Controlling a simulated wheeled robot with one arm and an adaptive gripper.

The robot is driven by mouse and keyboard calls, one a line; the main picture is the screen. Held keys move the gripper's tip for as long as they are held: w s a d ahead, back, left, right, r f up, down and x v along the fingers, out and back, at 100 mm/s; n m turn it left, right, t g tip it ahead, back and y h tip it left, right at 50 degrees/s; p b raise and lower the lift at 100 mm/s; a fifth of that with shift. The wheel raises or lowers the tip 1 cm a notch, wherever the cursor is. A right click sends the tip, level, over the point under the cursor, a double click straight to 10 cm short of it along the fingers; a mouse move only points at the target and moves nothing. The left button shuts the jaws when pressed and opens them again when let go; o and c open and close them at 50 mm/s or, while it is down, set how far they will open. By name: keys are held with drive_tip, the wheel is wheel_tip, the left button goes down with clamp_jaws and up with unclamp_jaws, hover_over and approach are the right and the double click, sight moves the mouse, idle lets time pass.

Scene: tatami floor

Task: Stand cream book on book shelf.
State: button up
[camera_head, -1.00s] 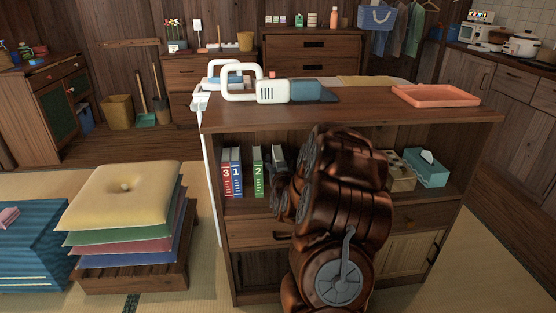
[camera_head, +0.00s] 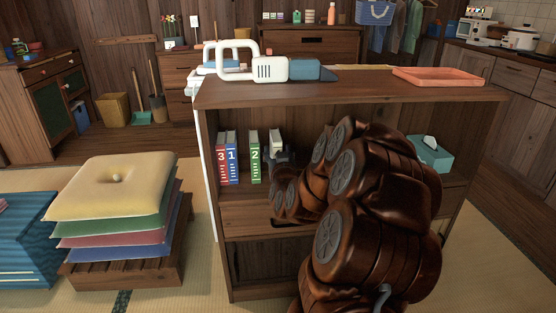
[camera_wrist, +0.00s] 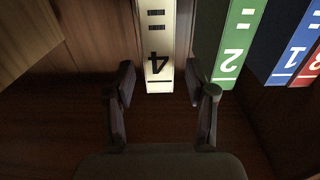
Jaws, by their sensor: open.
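The cream book (camera_wrist: 158,45), marked 4, stands upright on the book shelf (camera_head: 345,95), just right of the green book 2 in the head view. Its top also shows in the head view (camera_head: 276,138); my gripper hides the lower part there. My gripper (camera_wrist: 159,82) is open, with one finger on each side of the cream book's lower end in the wrist view. A gap shows between the book and the left finger; I cannot tell whether either finger touches it. The gripper also shows inside the shelf in the head view (camera_head: 281,160).
The green book (camera_head: 254,158), blue book (camera_head: 231,160) and red book (camera_head: 221,160) stand to the left. A teal tissue box (camera_head: 430,154) is at the right of the compartment. Stacked cushions (camera_head: 115,185) stand left of the shelf.

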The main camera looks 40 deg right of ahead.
drive_tip(key=shift+s+a+f+b, duration=0.1)
drive_tip(key=shift+f+b, duration=0.05)
drive_tip(key=shift+b, duration=0.3)
drive_tip(key=b+v, duration=0.2)
drive_tip(key=b, duration=0.4)
drive_tip(key=shift+s+a+b, duration=0.25)
drive_tip(key=shift+s+b, duration=0.05)
drive_tip(key=shift+b, duration=0.05)
drive_tip(key=shift+b+v, duration=0.85)
drive_tip(key=shift+v, duration=0.35)
drive_tip(key=shift+r, duration=0.2)
